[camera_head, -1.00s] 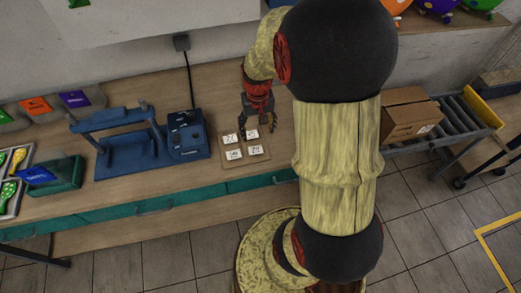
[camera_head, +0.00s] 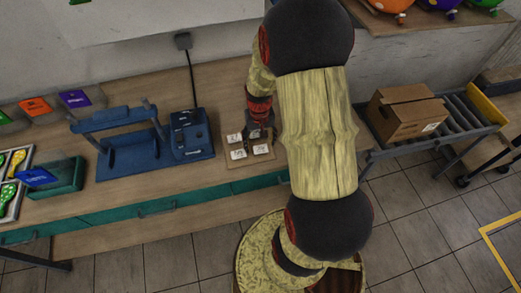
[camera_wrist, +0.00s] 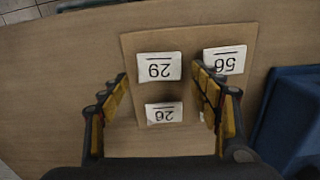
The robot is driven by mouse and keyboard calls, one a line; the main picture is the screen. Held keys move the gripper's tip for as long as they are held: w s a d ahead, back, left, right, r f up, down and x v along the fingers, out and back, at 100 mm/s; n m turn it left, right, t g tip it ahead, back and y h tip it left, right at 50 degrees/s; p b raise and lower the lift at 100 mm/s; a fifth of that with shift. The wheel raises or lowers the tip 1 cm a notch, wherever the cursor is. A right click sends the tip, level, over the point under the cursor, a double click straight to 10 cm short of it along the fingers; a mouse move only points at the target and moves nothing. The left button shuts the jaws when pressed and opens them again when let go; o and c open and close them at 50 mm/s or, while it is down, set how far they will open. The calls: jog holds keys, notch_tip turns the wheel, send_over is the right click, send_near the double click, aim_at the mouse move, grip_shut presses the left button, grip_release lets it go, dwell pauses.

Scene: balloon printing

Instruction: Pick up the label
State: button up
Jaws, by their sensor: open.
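Several small white labels with black numbers lie on a square tan board (camera_head: 249,160) on the workbench. In the wrist view the board (camera_wrist: 139,42) carries a far-left label (camera_wrist: 159,66), a far-right label (camera_wrist: 224,61) and a near label (camera_wrist: 163,113). Another label is mostly hidden behind the right finger. My gripper (camera_wrist: 160,82) is open and empty above the board, its fingers on either side of the left-hand labels. In the head view my gripper (camera_head: 258,132) is low over the board, partly hiding the labels.
A blue device (camera_head: 191,137) stands just left of the board, with a blue press frame (camera_head: 128,150) beyond it. A green bin (camera_head: 65,178) is farther left. A cardboard box (camera_head: 408,112) sits on a roller conveyor (camera_head: 470,110) at the right.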

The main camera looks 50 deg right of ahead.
jog(key=shift+f, duration=0.2)
dwell(0.6)
jog(key=c, duration=0.8)
